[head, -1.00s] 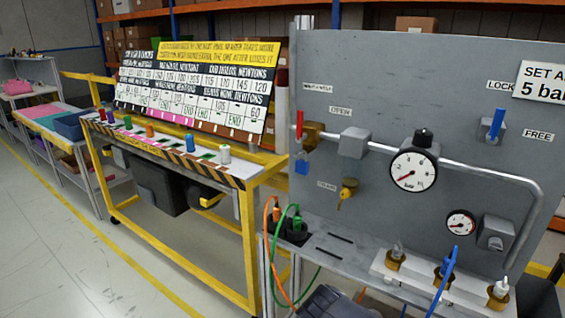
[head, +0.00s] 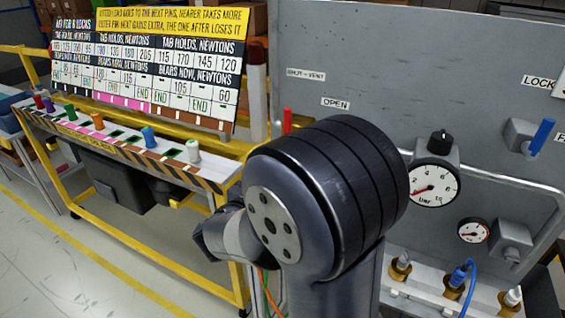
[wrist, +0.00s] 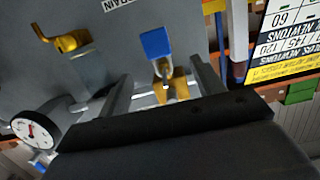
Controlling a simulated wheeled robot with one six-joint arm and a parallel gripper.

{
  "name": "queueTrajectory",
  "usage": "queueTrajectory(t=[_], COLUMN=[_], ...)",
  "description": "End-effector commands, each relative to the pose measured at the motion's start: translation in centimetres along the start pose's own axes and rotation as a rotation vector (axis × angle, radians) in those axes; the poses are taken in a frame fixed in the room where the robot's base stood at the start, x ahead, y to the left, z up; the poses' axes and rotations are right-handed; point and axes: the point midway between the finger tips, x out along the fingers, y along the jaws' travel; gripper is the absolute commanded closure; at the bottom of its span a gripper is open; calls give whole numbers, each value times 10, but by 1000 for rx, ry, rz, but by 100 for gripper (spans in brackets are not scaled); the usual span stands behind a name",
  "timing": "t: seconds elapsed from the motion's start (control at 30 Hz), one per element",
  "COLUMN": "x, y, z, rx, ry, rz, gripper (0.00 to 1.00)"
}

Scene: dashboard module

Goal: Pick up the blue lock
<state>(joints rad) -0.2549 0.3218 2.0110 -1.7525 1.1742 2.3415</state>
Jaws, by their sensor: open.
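The blue lock (wrist: 155,43) shows in the wrist view, which is turned upside down. Its shackle sits by a brass fitting (wrist: 178,86) on the grey panel. My gripper (wrist: 161,80) is open, with one finger on each side of the lock's line. The lock appears between and beyond the fingertips; I cannot tell the exact gap, and no grip on it shows. In the head view my own arm hides the lock and my gripper.
The grey panel (head: 470,80) carries a pressure gauge (head: 435,186) and a blue-handled valve (head: 541,137). A brass tap (wrist: 65,40) is near the lock. To the left stands a yellow-framed bench (head: 160,255) with coloured pieces and a sign board (head: 150,60).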

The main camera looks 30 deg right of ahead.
Motion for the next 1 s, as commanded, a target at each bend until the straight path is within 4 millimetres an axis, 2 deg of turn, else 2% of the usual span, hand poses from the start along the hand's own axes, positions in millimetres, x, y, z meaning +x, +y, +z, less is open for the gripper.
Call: queueTrajectory(t=[0.23,0.47,0.8,1.0], x=[37,51,92,100], y=[2,2,3,2], z=[-1,-1,-2,0], rx=[-2,-3,-4,-2], ry=[-3,-3,-4,-3], rz=[6,4,6,2], gripper=[36,36,36,36])
